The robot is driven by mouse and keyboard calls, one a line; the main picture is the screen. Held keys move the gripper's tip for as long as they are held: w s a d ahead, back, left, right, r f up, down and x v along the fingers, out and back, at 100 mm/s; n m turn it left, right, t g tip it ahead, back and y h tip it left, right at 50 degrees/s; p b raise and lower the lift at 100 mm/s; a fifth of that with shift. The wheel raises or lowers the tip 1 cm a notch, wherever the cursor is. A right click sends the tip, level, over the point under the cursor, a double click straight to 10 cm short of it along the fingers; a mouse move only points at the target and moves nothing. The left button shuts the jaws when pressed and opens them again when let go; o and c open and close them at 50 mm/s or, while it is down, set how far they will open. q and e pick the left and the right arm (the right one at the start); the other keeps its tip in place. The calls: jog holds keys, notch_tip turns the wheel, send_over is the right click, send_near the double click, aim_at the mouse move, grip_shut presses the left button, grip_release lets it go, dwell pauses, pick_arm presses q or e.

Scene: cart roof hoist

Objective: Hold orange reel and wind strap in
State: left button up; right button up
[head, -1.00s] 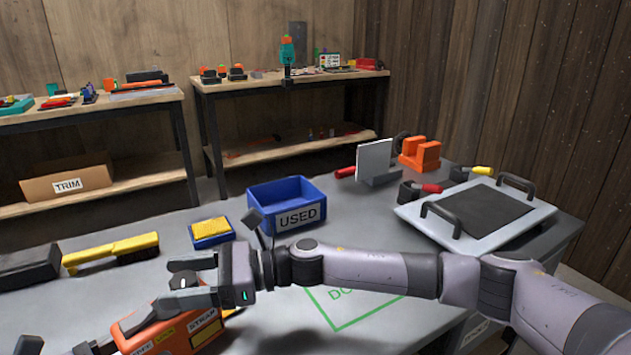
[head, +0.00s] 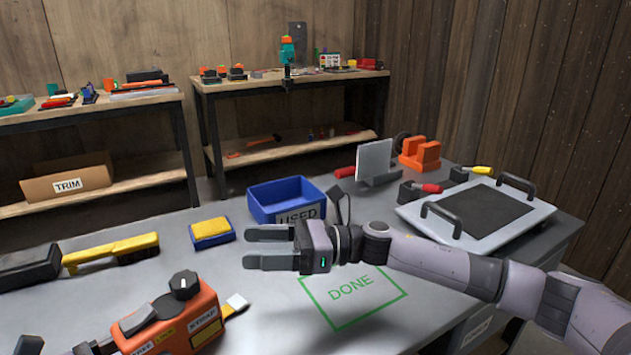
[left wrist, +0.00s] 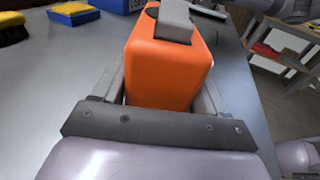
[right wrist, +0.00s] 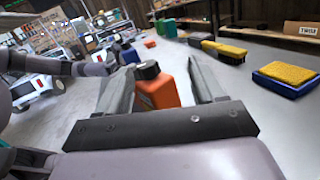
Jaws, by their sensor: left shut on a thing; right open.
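The orange reel (head: 205,310) is at the front left of the grey bench, with a black knob (head: 184,285) on top and a grey lever. A short strap end with a pale tab (head: 237,302) sticks out of its right side. My left gripper (left wrist: 163,85) is shut on the reel's orange body, one finger along each side; the left wrist view shows the grey lever on top. My right gripper (head: 258,247) is open and empty, right of the knob and apart from it. In the right wrist view, the reel (right wrist: 158,92) shows between its fingers, farther off.
A blue USED bin (head: 285,196) stands behind my right gripper. A yellow sponge on a blue base (head: 211,232) and a yellow brush (head: 110,252) lie to the left. A green DONE outline (head: 352,290) is empty. A tray (head: 478,212) is at the right.

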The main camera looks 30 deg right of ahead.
aim_at(183, 279)
jog(key=w+d+r+m+t+h, duration=0.2)
jog(key=d+m+t+h, duration=0.2)
jog(key=d+m+t, duration=0.2)
jog(key=w+d+r+m+t+h, duration=0.2)
jog(key=d+m+t+h, duration=0.3)
jog(key=d+m, duration=0.6)
jog(key=d+r+t, duration=0.1)
jog(key=t, duration=0.1)
jog(key=shift+t+h, duration=0.3)
jog(key=shift+w, duration=0.1)
jog(key=s+a+m+g+y, duration=0.2)
jog(key=a+m+g+y, duration=0.45)
jog(key=a, duration=0.85)
jog(key=s+a+f+m+g+y, duration=0.2)
jog(key=s+a+f+m+g, duration=0.4)
jog(key=m, duration=0.6)
jog(key=shift+n+g, duration=0.25)
jog(key=shift+g, duration=0.3)
jog(key=x, duration=0.3)
jog(key=f+x, duration=0.1)
jog(key=x, duration=0.6)
jog(key=shift+w+a+f, duration=0.1)
jog(key=shift+w+f, duration=0.1)
jog(key=shift+w, duration=0.2)
